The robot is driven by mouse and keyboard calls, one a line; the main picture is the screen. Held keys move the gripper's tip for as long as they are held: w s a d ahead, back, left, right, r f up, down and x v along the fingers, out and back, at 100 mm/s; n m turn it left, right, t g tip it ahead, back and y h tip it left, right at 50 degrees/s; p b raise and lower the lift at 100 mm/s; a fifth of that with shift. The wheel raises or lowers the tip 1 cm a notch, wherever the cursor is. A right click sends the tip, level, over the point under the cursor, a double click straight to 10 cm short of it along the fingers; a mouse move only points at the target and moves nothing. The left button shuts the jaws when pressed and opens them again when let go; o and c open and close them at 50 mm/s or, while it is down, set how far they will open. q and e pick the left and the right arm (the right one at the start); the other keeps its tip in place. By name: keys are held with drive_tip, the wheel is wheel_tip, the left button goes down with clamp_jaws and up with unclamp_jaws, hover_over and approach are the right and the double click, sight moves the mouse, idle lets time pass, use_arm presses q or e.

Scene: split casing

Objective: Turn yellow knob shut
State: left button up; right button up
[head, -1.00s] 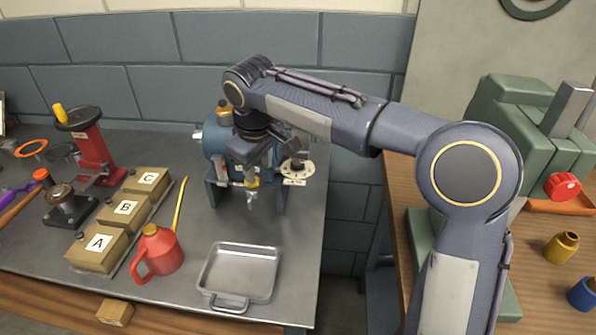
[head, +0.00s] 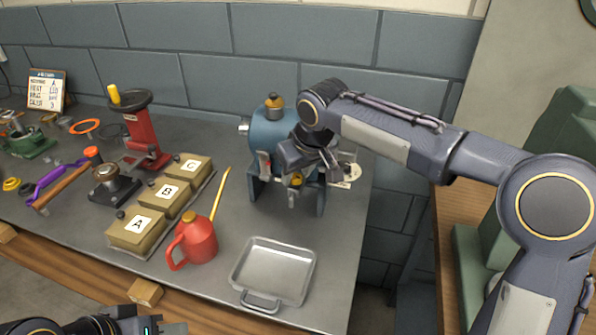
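The blue casing (head: 268,135) stands on the grey bench near the wall, with an amber cap (head: 274,103) on top. A small yellow knob (head: 296,180) shows low on the casing's front, above a small metal spout (head: 292,198). My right gripper (head: 308,168) is in front of the casing, just above and beside the knob, and hides part of both. I cannot tell whether its fingers touch the knob or how far apart they are. My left gripper (head: 150,325) shows only partly at the bottom edge; its fingers are not clear.
A metal tray (head: 236,274) lies in front of the casing. A red oil can (head: 196,240) with a long yellow spout stands left of it, beside boxes A, B and C (head: 170,192). A red hand press (head: 145,135) stands further left. A round tag (head: 350,172) shows right of the gripper.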

drive_tip(key=c, duration=0.7)
drive_tip(key=shift+m, duration=0.3)
drive_tip(key=shift+s+a+m+t+h, duration=0.15)
drive_tip(key=shift+m+h, duration=0.1)
drive_tip(key=shift+m, duration=0.35)
drive_tip(key=shift+w+a+m+t+h, duration=0.15)
drive_tip(key=shift+m+h, duration=0.1)
drive_tip(key=shift+m, duration=0.35)
drive_tip(key=m+h, duration=0.1)
drive_tip(key=m, duration=0.2)
drive_tip(key=shift+r+m+p, duration=0.1)
drive_tip(key=shift+m+p, duration=0.2)
drive_tip(key=shift+p, duration=0.1)
drive_tip(key=m+h+p, duration=0.1)
drive_tip(key=m+h, duration=0.1)
drive_tip(key=m, duration=0.3)
drive_tip(key=shift+a+m+p, duration=0.15)
drive_tip(key=shift+m+p, duration=0.15)
drive_tip(key=shift+h, duration=0.3)
